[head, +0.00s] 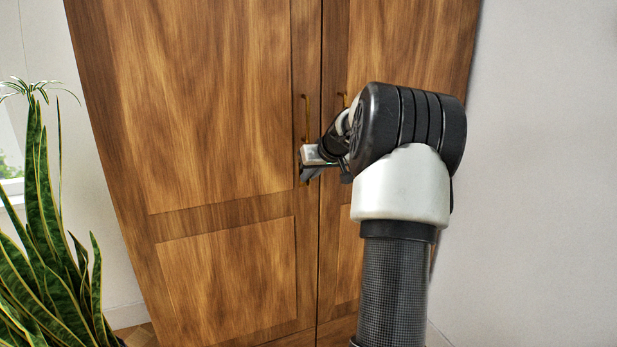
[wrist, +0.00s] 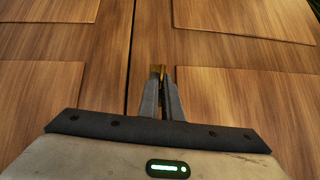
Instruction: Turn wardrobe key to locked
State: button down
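The wooden wardrobe (head: 215,100) fills the middle of the head view, with both doors closed. My gripper (head: 306,172) is at the left door, just left of the seam and below that door's brass handle (head: 307,112). In the wrist view my two fingers (wrist: 161,80) are close together, with a small brass piece, seemingly the key (wrist: 158,69), between their tips. The fingers appear shut on it. The keyhole is hidden, and I cannot tell the key's turn angle clearly.
A tall potted plant (head: 50,220) stands at the left, apart from my arm. A plain wall (head: 550,150) is at the right.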

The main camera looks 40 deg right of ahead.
jog(key=shift+s+d+f+m+t+y+b, duration=0.1)
jog(key=shift+d+f+m+t+y+b, duration=0.2)
jog(key=shift+m+t+y, duration=1.05)
jog(key=shift+s+d+f+m+t+y+b, duration=0.1)
jog(key=shift+d+f+m+t+y+b, duration=0.4)
jog(key=shift+m+y, duration=1.35)
jog(key=shift+a+f+m+t+y+b, duration=0.1)
jog(key=shift+m+t+y+b, duration=0.1)
jog(key=shift+m+t+y, duration=1.45)
jog(key=shift+n+g+y, duration=0.3)
jog(key=shift+n+y, duration=0.15)
jog(key=shift+n, duration=0.1)
jog(key=c, duration=2)
grip_release()
jog(key=p+v, duration=0.1)
jog(key=v, duration=1.6)
jog(key=shift+s, duration=0.25)
